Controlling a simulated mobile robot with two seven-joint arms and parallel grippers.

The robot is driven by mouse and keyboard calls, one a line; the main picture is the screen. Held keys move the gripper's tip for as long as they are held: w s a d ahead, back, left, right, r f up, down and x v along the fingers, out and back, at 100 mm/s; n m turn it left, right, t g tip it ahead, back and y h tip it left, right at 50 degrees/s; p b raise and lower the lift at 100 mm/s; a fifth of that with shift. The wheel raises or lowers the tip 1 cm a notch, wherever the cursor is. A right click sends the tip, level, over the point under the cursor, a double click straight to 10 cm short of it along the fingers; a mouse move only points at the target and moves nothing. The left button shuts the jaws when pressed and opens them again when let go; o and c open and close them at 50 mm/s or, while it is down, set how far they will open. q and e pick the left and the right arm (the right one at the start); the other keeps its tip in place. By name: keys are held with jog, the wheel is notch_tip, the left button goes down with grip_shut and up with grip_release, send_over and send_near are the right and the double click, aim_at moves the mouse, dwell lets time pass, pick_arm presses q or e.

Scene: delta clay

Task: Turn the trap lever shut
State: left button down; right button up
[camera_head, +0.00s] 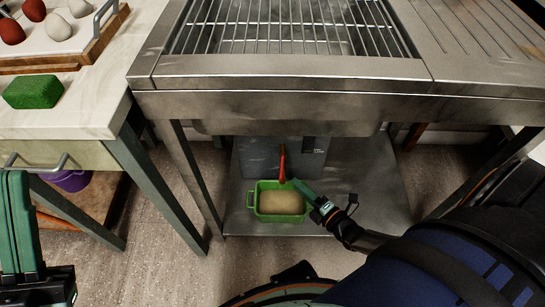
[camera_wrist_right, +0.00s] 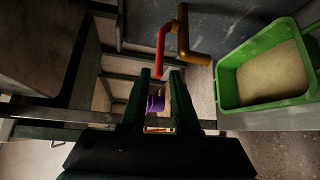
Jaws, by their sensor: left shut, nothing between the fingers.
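The red trap lever (camera_head: 282,163) hangs under the sink, above a green tub (camera_head: 250,200) of pale, cloudy contents. In the right wrist view the lever (camera_wrist_right: 162,48) is bent, its long arm pointing down beside a brass pipe (camera_wrist_right: 188,50). My right gripper (camera_head: 294,184) reaches in from the right, close to the lever. In the wrist view its fingers (camera_wrist_right: 160,75) are apart, with the lever's end at the gap between the tips; I cannot tell whether they touch it. My left gripper (camera_head: 14,175) is shut and empty at the far left, away from the lever.
The steel sink (camera_head: 285,105) overhangs the lever, and a metal shelf (camera_head: 365,185) carries the tub. A sink leg (camera_head: 193,175) stands to the left. A side table (camera_head: 65,120) holds a green sponge (camera_head: 33,91). A purple bucket (camera_head: 70,180) sits beneath it.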

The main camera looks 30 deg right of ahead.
aim_at(282, 166)
jog(key=w+a+f+b, duration=0.1)
jog(key=w+b, duration=0.4)
jog(key=w, duration=0.6)
jog(key=shift+w+a+f, duration=0.3)
jog(key=shift+w+a, duration=0.1)
jog(key=shift+c, duration=0.2)
grip_shut()
dwell(0.6)
